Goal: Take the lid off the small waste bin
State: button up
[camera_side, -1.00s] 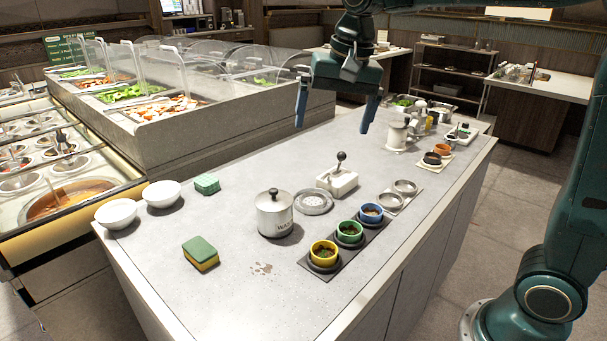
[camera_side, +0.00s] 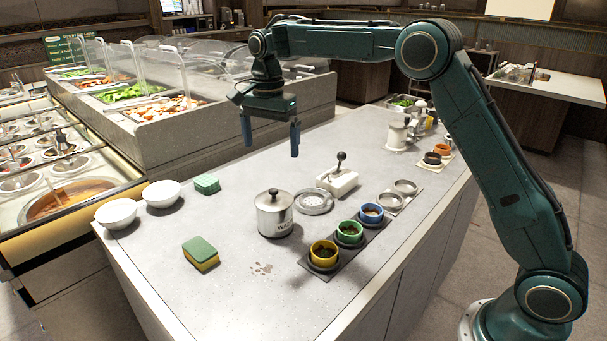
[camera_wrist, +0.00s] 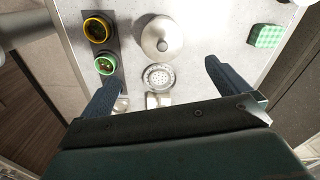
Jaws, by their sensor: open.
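The small waste bin (camera_side: 274,222) is a silver metal cylinder with dark lettering on its front, standing upright on the grey counter.
A round metal strainer plate (camera_side: 314,201) lies close behind the bin. A white block with a black-knobbed lever (camera_side: 338,181) stands beyond it. Yellow (camera_side: 324,254), green (camera_side: 349,233) and blue (camera_side: 371,214) cups stand right. Sponges (camera_side: 201,254) and white bowls (camera_side: 116,213) are left.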

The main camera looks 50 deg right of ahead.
aim_at(272, 191)
jog(key=shift+f, duration=0.15)
jog(key=shift+f, duration=4.25)
jog(key=shift+w+f, duration=0.2)
jog(key=shift+f, duration=2.4)
jog(key=c, duration=0.8)
